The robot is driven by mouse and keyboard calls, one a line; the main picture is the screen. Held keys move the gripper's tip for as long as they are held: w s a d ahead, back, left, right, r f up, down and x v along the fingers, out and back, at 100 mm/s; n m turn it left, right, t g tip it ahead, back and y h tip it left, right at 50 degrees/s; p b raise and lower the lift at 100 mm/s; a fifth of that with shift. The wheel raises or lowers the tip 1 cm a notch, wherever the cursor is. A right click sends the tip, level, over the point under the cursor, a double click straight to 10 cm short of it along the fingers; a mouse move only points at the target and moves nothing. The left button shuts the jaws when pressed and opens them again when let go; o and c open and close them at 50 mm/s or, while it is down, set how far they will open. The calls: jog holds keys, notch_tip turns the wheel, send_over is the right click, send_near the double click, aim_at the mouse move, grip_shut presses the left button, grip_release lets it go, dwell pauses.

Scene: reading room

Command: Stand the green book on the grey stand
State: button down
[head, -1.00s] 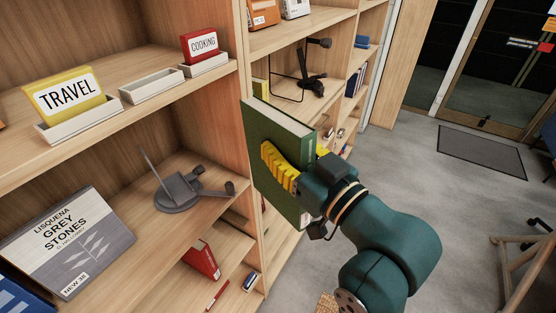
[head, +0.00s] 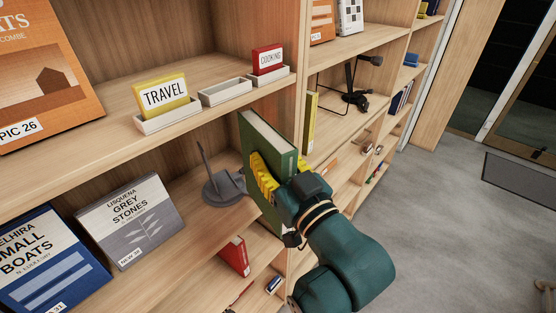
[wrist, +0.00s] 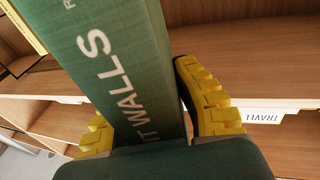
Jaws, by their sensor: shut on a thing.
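The green book (head: 268,139) is held upright in my gripper (head: 262,178), whose yellow fingers press on its two covers. In the wrist view the green spine (wrist: 118,62) with white lettering runs between the yellow fingers (wrist: 155,122). The grey stand (head: 222,186) is on the middle shelf, just left of the book, with its thin upright post rising from a round base. The book hides the right part of the stand in the head view. The book appears apart from the stand, near the shelf's front edge.
The grey book (head: 131,222) and blue book (head: 48,262) stand left on the same shelf. Above are the yellow TRAVEL card (head: 162,98), an empty white holder (head: 224,92) and the red COOKING card (head: 268,60). A vertical divider (head: 299,60) stands right of the bay. A red book (head: 234,256) is below.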

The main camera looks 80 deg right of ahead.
jog(key=w+d+f+b, duration=0.1)
jog(key=w+d, duration=0.3)
jog(key=w, duration=0.3)
jog(key=w+d+f+b, duration=0.1)
jog(key=w+d+b, duration=0.1)
jog(key=w+d, duration=0.3)
jog(key=shift+w, duration=1.15)
dwell(0.5)
jog(key=c, duration=0.9)
grip_release()
jog(key=v, duration=1.2)
jog(key=shift+f, duration=0.1)
